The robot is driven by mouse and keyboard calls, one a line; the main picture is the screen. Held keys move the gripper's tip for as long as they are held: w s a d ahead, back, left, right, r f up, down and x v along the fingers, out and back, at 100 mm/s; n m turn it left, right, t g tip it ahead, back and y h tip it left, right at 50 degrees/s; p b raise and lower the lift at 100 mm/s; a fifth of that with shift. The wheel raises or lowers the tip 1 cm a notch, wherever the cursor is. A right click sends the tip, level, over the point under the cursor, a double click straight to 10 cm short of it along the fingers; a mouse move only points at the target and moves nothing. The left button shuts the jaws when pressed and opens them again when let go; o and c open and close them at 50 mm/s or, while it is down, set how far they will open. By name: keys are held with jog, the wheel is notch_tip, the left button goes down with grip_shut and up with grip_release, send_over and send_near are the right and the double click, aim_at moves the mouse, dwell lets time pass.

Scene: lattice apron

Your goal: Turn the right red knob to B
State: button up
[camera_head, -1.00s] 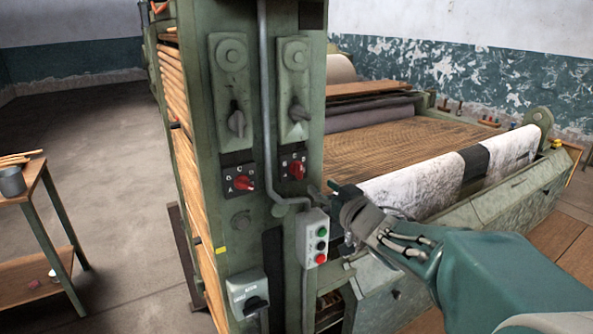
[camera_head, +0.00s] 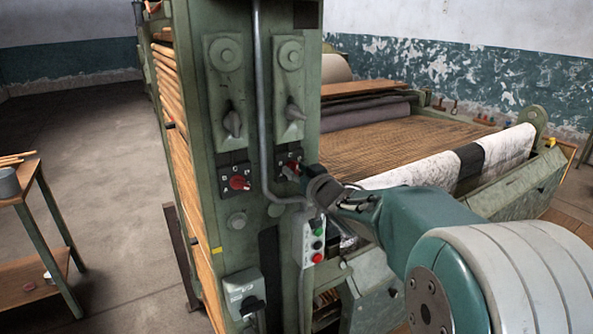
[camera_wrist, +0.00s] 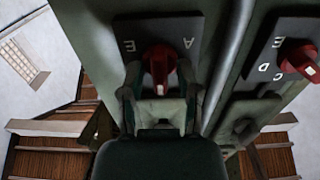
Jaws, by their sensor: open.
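The right red knob (camera_head: 289,168) sits on a dark plate (camera_head: 282,158) on the front of the green machine column. In the wrist view this red knob (camera_wrist: 160,62) lies between the two fingers of my gripper (camera_wrist: 160,85), which are apart, one on each side of it. I cannot tell whether they touch it. A pale mark on the knob points down in that view. Inverted letters A and E show on its plate; other markings are hidden. In the head view my gripper (camera_head: 305,175) is at the knob and partly covers it.
The left red knob (camera_head: 239,183) is close by and also shows in the wrist view (camera_wrist: 298,58). A grey conduit (camera_head: 262,120) runs between the knobs. A button box (camera_head: 312,240) hangs just below my gripper. Grey levers (camera_head: 293,112) are above.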

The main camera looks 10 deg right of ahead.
grip_shut()
jog(key=shift+n, duration=0.3)
jog(key=n, duration=0.5)
jog(key=shift+r, duration=0.1)
jog(key=n, duration=0.6)
jog(key=shift+a, duration=0.15)
dwell(0.5)
jog(key=o, duration=0.7)
grip_release()
jog(key=shift+a+f, duration=0.15)
jog(key=shift+f, duration=0.05)
